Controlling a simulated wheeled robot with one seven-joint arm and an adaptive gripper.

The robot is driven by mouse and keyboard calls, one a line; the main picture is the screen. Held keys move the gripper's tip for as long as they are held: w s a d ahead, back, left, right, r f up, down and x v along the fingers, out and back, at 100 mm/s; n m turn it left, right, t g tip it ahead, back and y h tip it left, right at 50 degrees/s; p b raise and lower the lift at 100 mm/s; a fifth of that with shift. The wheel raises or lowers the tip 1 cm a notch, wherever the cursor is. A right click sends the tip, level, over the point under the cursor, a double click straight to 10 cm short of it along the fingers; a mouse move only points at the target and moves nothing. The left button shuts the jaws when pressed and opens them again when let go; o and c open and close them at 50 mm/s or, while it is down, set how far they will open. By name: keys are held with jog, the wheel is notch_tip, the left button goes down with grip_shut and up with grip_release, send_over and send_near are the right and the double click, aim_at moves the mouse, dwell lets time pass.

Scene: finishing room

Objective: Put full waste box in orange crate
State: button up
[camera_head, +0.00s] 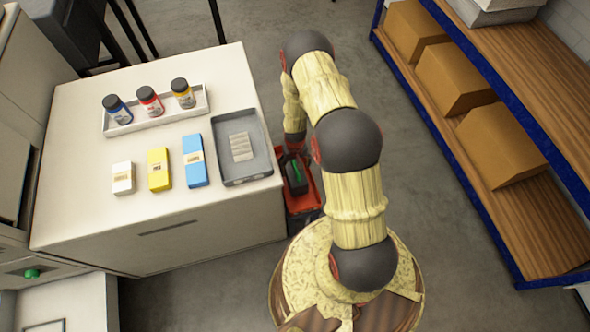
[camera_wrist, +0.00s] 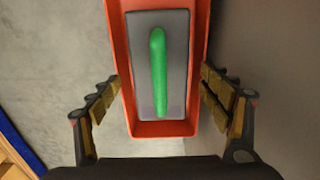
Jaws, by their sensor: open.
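The orange crate (camera_head: 309,198) stands low beside the right side of the white cabinet in the head view. In the wrist view the orange crate (camera_wrist: 116,62) is seen from above. A dark grey box with a green bar on top, seemingly the waste box (camera_head: 296,184), lies inside the crate. The waste box also shows in the wrist view (camera_wrist: 143,60), within the crate walls. My gripper (camera_wrist: 160,98) is open, with one finger on each side of the crate's near end and nothing between them touching the box. In the head view my gripper is mostly hidden by my arm.
The white cabinet top (camera_head: 75,215) bears a tray of bottles (camera_head: 155,119), a white box (camera_head: 123,179), a yellow box (camera_head: 159,169), a blue box (camera_head: 195,160) and a grey tray (camera_head: 262,159). A shelf (camera_head: 540,215) with cartons stands right. Floor between is clear.

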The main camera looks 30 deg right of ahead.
notch_tip(320, 180, up, 8)
jog(key=shift+f+p, duration=0.1)
jog(key=shift+p, duration=0.95)
